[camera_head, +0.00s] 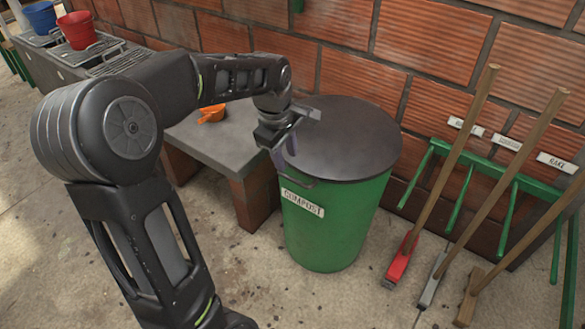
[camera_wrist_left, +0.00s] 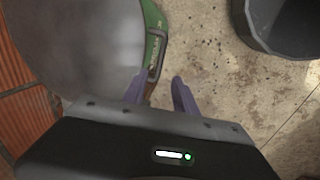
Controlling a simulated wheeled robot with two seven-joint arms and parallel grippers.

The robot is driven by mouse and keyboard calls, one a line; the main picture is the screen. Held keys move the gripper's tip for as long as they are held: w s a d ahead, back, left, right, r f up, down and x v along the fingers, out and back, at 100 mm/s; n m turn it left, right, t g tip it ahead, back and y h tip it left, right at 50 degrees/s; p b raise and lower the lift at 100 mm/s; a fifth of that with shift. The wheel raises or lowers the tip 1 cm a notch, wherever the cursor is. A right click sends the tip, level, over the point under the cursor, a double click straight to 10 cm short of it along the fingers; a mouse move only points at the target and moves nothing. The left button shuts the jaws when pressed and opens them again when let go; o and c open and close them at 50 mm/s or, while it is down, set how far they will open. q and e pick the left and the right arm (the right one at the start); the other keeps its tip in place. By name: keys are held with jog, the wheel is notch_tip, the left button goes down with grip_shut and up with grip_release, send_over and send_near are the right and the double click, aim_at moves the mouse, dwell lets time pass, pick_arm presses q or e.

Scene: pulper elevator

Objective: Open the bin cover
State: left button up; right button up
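The green compost bin (camera_head: 335,225) stands on the floor by the brick wall, with a label reading COMPOST. Its dark round cover (camera_head: 345,135) lies flat and closed on top; it fills the left of the left wrist view (camera_wrist_left: 80,45). My left gripper (camera_head: 287,162) is at the rim on the bin's left side. In the left wrist view its two fingers (camera_wrist_left: 158,84) are apart, with the handle's near end between or just beyond them; contact cannot be told. My right gripper is not in view.
A low grey-topped bench (camera_head: 215,140) with an orange item (camera_head: 211,113) stands left of the bin. A green rack (camera_head: 500,175) and several long-handled tools lean at the right. Red (camera_head: 77,30) and blue (camera_head: 40,17) buckets are far left. Floor in front is clear.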

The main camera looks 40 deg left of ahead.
aim_at(291, 177)
pick_arm(q)
jog(key=shift+f, duration=0.1)
dwell(0.3)
jog(key=f, duration=0.2)
jog(key=w+f+b, duration=0.1)
jog(key=f, duration=0.2)
jog(key=f+b, duration=0.1)
jog(key=f, duration=0.1)
jog(key=shift+w+f, duration=0.3)
jog(key=shift+f, duration=0.05)
jog(key=shift+c, duration=0.5)
grip_shut()
dwell(0.6)
